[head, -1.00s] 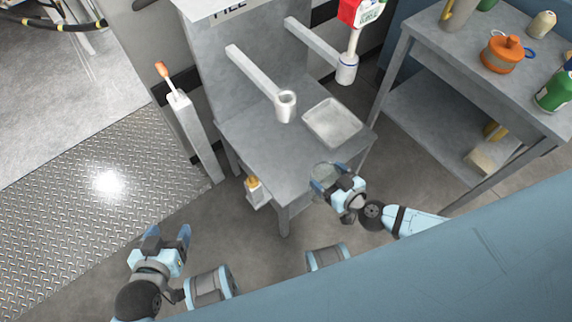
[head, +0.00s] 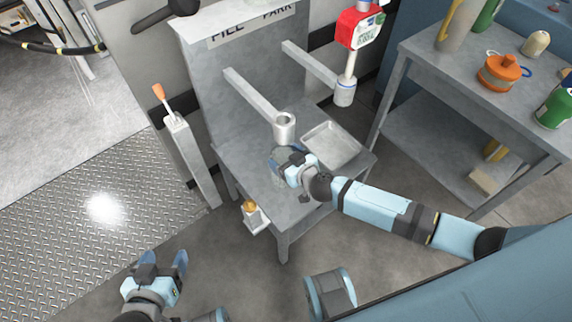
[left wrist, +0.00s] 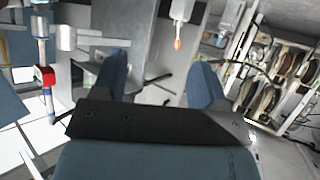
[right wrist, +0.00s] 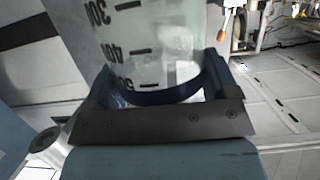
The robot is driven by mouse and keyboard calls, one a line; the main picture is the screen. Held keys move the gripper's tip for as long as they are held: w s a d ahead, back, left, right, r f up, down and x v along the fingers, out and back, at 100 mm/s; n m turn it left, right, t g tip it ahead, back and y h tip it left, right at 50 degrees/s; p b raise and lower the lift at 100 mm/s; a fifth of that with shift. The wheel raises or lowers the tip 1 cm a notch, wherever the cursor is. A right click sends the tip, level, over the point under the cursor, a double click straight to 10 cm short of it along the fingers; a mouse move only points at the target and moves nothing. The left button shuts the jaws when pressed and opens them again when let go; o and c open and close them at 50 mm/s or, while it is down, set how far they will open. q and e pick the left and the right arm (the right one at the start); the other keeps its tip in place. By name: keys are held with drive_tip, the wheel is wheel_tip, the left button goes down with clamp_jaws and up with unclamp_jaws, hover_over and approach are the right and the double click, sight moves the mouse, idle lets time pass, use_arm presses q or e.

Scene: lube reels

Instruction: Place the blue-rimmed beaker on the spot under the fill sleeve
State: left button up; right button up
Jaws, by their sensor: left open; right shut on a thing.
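The clear beaker (right wrist: 150,50) with black graduation marks and a dark blue band fills the right wrist view. My right gripper (right wrist: 165,90) is shut on it. In the head view my right gripper (head: 283,159) holds the beaker, mostly hidden by the gripper, over the grey bench (head: 255,185), just below the fill sleeve (head: 285,127) in the picture. I cannot tell whether the beaker touches the bench. The spot under the sleeve is hidden. My left gripper (head: 163,264) is open and empty at the lower left, away from the bench.
A second sleeve (head: 344,94) on an arm holds a red-headed nozzle (head: 360,28). A shallow metal tray (head: 333,145) lies on the bench to the right. An orange-tipped lever (head: 160,93) stands left. A side table (head: 425,55) at right carries several cans.

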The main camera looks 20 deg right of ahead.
wheel_tip(320, 180, down, 3)
drive_tip(key=shift+f+b, duration=0.1)
drive_tip(key=shift+b, duration=0.9)
drive_tip(key=shift+f, duration=0.2)
drive_tip(key=shift+r, duration=0.15)
use_arm(q)
drive_tip(key=shift+w+d+r, duration=0.1)
drive_tip(key=shift+d+r, duration=0.05)
drive_tip(key=shift+d, duration=0.05)
use_arm(e)
drive_tip(key=o, duration=1.2)
use_arm(q)
drive_tip(key=shift+f, duration=0.2)
